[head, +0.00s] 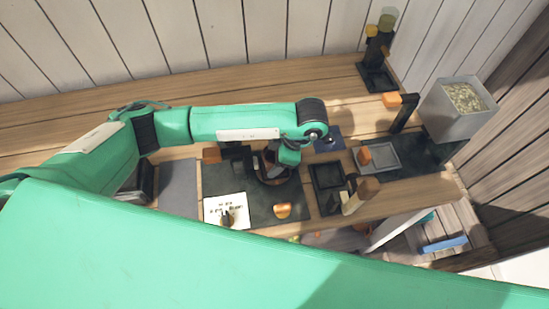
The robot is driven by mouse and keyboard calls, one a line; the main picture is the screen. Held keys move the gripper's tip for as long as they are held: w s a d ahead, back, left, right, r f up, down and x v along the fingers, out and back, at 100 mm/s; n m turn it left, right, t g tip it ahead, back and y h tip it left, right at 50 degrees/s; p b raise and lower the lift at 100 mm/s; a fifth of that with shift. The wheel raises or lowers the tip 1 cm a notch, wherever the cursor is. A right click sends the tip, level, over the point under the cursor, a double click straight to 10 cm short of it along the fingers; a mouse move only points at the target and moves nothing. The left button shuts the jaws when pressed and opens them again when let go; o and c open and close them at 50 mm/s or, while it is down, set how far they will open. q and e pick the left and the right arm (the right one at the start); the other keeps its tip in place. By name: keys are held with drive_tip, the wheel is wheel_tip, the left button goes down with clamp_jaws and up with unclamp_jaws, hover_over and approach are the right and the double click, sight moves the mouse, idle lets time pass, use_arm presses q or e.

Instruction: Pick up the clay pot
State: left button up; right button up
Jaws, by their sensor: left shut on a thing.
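A round, dark brown pot (276,181), which looks like the clay pot, is at the middle of the workbench. Only part of its rim and side shows. My left arm reaches in from the left and bends down over it. My left gripper (268,163) is shut on the pot at its rim; the wrist hides much of the grip. I cannot tell whether the pot touches the dark mat (250,205) below it. My right gripper does not show.
A white card (226,211), an orange-brown piece (283,210) and a black tray (327,176) lie close by. A grey tray (382,156) is further right. A large grey planter (458,106) stands at the right.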

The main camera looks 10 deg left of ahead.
use_arm(q)
wheel_tip(320, 180, up, 19)
drive_tip(key=b, duration=0.2)
drive_tip(key=shift+r+b, duration=0.2)
drive_tip(key=shift+b, duration=0.15)
idle(0.3)
